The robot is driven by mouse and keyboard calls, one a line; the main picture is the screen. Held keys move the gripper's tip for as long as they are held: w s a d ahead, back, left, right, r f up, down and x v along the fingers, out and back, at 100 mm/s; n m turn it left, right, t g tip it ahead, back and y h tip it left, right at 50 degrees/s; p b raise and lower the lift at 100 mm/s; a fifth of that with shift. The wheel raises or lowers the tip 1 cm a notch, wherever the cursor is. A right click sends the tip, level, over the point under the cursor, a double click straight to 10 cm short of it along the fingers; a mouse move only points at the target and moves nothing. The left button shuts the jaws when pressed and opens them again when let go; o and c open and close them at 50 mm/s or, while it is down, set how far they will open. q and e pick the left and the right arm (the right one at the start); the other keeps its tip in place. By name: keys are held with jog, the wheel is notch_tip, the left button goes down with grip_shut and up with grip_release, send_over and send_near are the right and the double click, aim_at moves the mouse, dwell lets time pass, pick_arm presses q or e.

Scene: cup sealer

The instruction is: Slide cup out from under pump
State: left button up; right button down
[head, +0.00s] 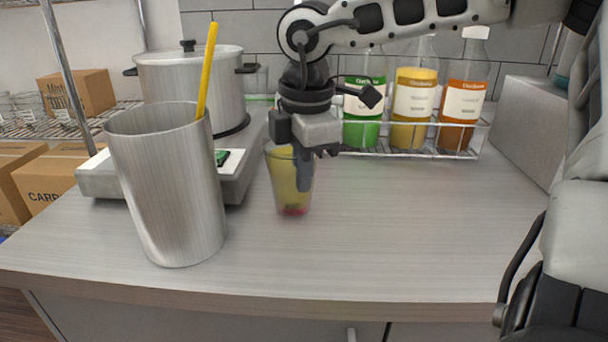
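A clear cup (283,187) with a yellow drink and some red at its bottom is near the middle of the counter and looks upright. My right gripper (304,172) comes down over it from above. One finger lies across the near right side of the cup; the other is hidden, apparently behind it. The gripper looks closed on the cup. The cup's base appears at or just above the counter, slightly blurred. A pump is not clearly visible; the gripper and arm hide part of the area behind the cup. My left gripper is out of view.
A tall metal container (165,190) with a yellow stick (207,72) stands left of the cup. Behind it a lidded pot (190,80) sits on a flat appliance. A wire rack (420,152) holds green, yellow and orange bottles behind. The counter (400,220) is clear to the right.

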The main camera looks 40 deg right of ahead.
jog(key=shift+s+a, duration=0.15)
jog(key=c, duration=1.6)
grip_release()
jog(key=r, duration=0.5)
jog(key=s+r, duration=0.1)
jog(key=r, duration=1)
jog(key=shift+s+a+p, duration=0.25)
jog(key=shift+s+p, duration=0.05)
jog(key=shift+p, duration=0.05)
jog(key=shift+f, duration=0.15)
